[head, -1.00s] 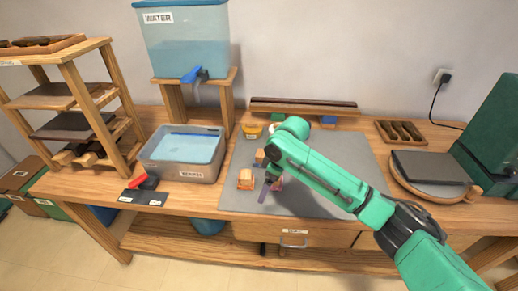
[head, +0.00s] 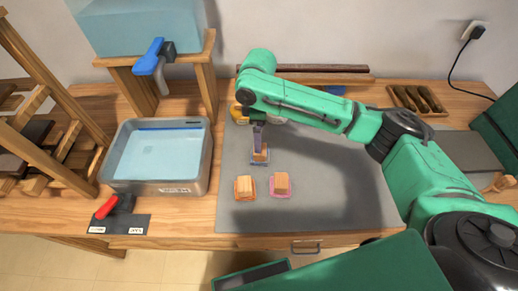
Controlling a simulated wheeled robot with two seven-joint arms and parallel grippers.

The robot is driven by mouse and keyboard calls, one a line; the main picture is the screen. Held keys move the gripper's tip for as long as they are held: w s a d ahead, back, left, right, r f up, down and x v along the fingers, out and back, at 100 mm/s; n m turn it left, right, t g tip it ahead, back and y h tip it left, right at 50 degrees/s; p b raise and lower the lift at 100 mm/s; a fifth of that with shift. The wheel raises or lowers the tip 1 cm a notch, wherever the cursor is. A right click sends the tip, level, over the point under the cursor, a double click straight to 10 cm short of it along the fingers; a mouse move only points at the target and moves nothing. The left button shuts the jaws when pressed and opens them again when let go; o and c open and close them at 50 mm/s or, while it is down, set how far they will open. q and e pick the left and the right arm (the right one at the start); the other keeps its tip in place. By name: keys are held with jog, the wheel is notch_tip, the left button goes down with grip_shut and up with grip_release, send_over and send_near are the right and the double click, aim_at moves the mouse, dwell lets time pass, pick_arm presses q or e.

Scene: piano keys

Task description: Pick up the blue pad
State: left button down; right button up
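A small wooden block with a blue pad (head: 266,161) beneath it sits on the grey mat (head: 335,185). Only the pad's edge shows around the block. My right gripper (head: 259,147) comes down from above onto this block, its purple fingers at the block's top. The fingers are seen nearly edge-on, so I cannot tell whether they are open or shut on the block. My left gripper is not in view.
Two similar wooden blocks stand nearer the front, on an orange pad (head: 245,195) and a pink pad (head: 281,193). A grey tub of water (head: 196,180) and a red-handled tool (head: 118,206) are left. The mat's right part is clear.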

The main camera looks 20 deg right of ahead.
notch_tip(320, 180, down, 3)
jog(key=shift+w+f, duration=0.15)
jog(key=shift+f, duration=0.05)
jog(key=f+p, duration=0.1)
jog(key=f, duration=0.4)
jog(key=shift+a+f+p, duration=0.2)
jog(key=shift+p, duration=0.15)
jog(key=shift+f, duration=0.15)
jog(key=shift+w, duration=0.1)
jog(key=shift+c, duration=1.2)
jog(key=c, duration=1)
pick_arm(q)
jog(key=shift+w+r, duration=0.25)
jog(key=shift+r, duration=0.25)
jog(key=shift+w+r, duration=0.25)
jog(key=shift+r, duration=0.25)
